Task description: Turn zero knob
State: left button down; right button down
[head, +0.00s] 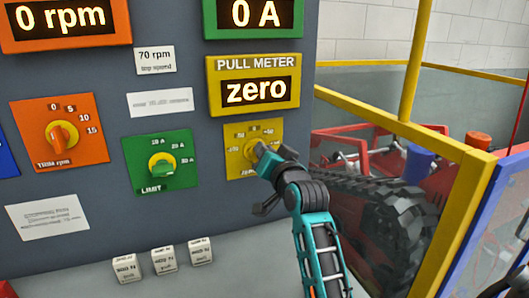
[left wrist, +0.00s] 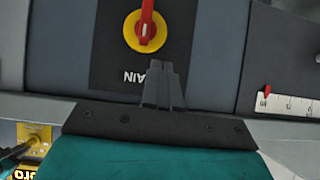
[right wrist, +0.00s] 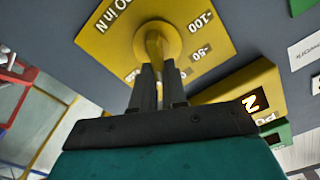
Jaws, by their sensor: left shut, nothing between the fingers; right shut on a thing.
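The zero knob (head: 250,147) is yellow and sits on a yellow scale plate (head: 234,170) under the PULL METER display (head: 253,83), which reads "zero". My right gripper (head: 264,157) is at the knob and partly hides it. In the right wrist view the right fingers (right wrist: 157,75) are shut on the knob's grip (right wrist: 154,43), and scale marks -50 and -100 show beside it. My left gripper (left wrist: 165,70) is shut and empty, near a red handle on a yellow disc (left wrist: 146,31) marked MAIN. The left arm is outside the head view.
The green LIMIT knob plate (head: 174,180) and orange trim rpm plate (head: 59,133) are left of the zero knob. Several small white blocks (head: 164,261) stand below. A yellow-framed guard (head: 435,137) and a black track (head: 390,215) are at right.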

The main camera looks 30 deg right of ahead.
jog(key=shift+d+f+m, duration=0.1)
jog(key=shift+m, duration=0.8)
jog(key=c, duration=1.2)
grip_release()
jog(key=shift+o, duration=0.2)
